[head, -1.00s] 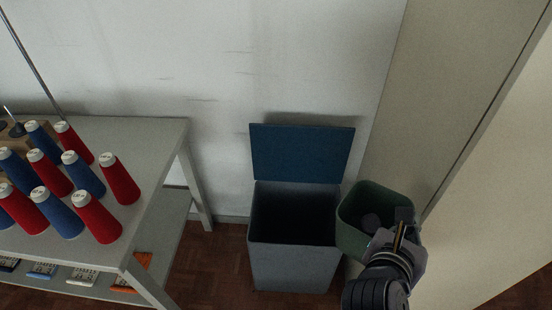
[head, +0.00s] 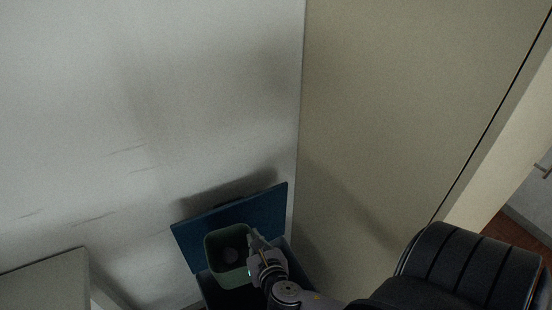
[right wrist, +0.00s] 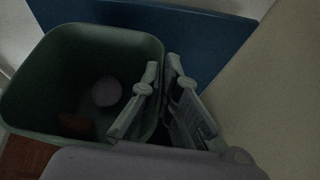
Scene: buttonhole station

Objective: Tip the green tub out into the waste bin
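The green tub (head: 233,278) is upright in the head view, over the open waste bin (head: 212,294) and in front of its raised blue lid (head: 265,213). My right gripper (head: 254,240) is at the tub's right side, shut on its rim. In the right wrist view the two fingers (right wrist: 162,68) straddle the wall of the tub (right wrist: 25,88). A pale round thing (right wrist: 107,92) and a reddish-brown piece (right wrist: 76,125) lie inside the tub. The tub and my arm hide most of the bin's opening. My left gripper is not in view.
A light wall (head: 120,120) stands behind the bin, and a tall beige panel (head: 390,110) stands close on the right. A grey table corner (head: 45,285) is at the lower left. The blue lid (right wrist: 190,35) is close behind the tub in the right wrist view.

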